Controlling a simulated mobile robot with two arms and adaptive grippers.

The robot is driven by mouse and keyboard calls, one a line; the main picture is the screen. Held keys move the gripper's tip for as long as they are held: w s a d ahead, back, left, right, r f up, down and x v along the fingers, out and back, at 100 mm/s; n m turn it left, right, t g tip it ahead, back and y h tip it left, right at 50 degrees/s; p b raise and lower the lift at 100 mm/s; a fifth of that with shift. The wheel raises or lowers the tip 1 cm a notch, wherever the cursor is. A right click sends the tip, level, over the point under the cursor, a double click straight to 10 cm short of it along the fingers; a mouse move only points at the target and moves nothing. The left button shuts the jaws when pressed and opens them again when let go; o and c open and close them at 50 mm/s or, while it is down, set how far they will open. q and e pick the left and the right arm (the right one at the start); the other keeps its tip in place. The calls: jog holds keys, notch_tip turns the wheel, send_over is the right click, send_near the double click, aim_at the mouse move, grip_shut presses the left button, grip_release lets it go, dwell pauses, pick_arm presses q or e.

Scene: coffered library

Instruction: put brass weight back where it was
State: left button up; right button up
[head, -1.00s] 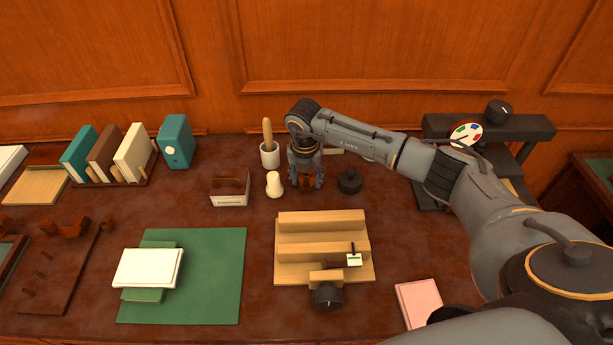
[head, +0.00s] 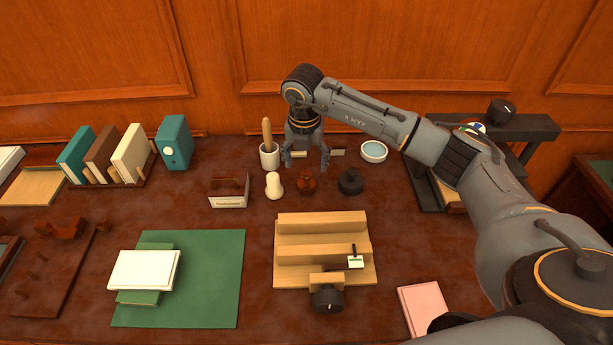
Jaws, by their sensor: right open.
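The brass weight, a small reddish-brown knobbed piece (head: 307,184), stands upright on the dark red-brown desk between a cream knobbed piece (head: 273,187) and a black knobbed piece (head: 351,183). My right gripper (head: 306,163) is open and empty, with its fingers spread behind and above the brown piece, apart from it. My left gripper is not in view.
A white cup with a wooden-handled tool (head: 269,155) is left of my right gripper; a round glass-topped dish (head: 373,151) is right. In front are a stepped wooden stand (head: 290,250), a stamp-like block (head: 229,192) and a green mat (head: 215,290).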

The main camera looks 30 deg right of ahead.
aim_at(306, 177)
jog(key=shift+s+a+r+b, duration=0.1)
jog(key=shift+s+r+b, duration=0.1)
jog(key=shift+r, duration=0.9)
jog(key=shift+s+a+r+b, duration=0.1)
jog(key=shift+r+b, duration=0.05)
jog(key=shift+r, duration=0.95)
